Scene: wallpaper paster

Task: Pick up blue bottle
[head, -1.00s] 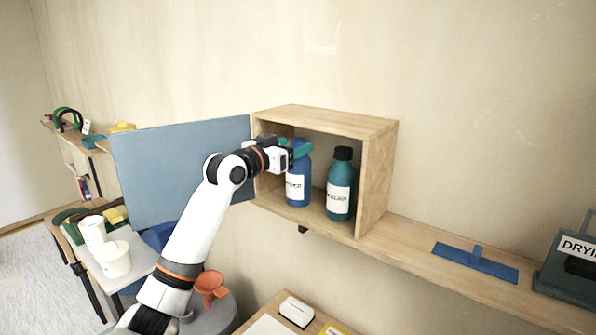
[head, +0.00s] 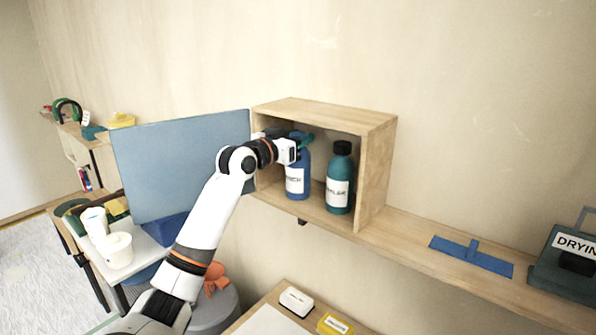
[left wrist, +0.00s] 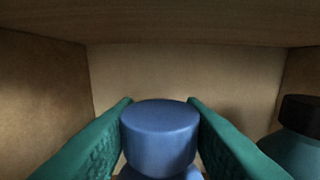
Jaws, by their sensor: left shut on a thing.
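The blue bottle (head: 297,181) stands upright on the floor of the open wooden box, with a white label on its front. Its blue cap (left wrist: 160,138) fills the middle of the left wrist view. My left gripper (head: 303,143) reaches into the box from the left. Its green fingers (left wrist: 160,125) are on both sides of the cap and shut on it. The top of the bottle is partly hidden by the gripper in the head view. My right gripper is not in view.
A teal bottle (head: 339,182) with a black cap stands right of the blue one. The wooden box (head: 375,175) has a top and side walls close around. A blue-grey door panel (head: 183,165) stands open at left. A blue tool (head: 471,257) lies on the shelf.

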